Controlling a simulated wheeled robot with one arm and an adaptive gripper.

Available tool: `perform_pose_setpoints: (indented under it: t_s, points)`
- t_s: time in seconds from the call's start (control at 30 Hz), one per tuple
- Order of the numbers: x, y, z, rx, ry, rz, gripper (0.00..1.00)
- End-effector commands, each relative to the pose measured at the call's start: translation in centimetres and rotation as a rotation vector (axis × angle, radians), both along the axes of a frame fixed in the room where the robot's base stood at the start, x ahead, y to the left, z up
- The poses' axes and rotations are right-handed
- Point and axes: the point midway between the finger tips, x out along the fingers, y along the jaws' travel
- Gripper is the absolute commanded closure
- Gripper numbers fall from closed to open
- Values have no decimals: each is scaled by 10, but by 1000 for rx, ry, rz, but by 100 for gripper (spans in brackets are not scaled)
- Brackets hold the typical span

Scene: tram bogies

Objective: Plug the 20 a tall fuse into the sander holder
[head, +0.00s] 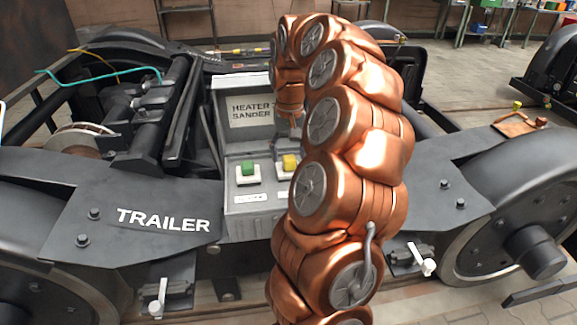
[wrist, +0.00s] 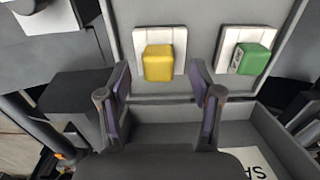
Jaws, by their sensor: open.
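The grey fuse box (head: 238,209) stands open on the bogie; its lid label (head: 252,110) reads HEATER SANDER. A green fuse (head: 248,168) sits on the left white holder (head: 248,181) and a yellow fuse (head: 290,163) on the right one. Small plates below the holders are too small to read. In the wrist view, the yellow fuse (wrist: 158,63) is at centre and the green fuse (wrist: 250,59) at right. My gripper (wrist: 160,75) is open, its fingers to either side of the yellow fuse, with no contact visible. I cannot read the fuse ratings.
My arm hides part of the box's right side in the head view. A black TRAILER plate (head: 163,220) lies left of the box. Wheels and dark frame beams surround it. A copper-coloured plate (head: 520,124) with small items lies on the right side. Workbenches stand at the back.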

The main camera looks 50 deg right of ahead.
Motion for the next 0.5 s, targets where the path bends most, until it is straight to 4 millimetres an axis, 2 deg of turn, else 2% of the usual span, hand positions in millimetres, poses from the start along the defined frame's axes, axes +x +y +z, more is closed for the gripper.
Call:
perform_pose_setpoints:
  t_s: [0.03, 0.2, 0.5]
  points:
    - [-2, 0, -11, 2, -1, 0, 35]
    - [-2, 0, -29, 1, -1, 1, 35]
    - [-2, 0, -29, -1, -1, 1, 35]
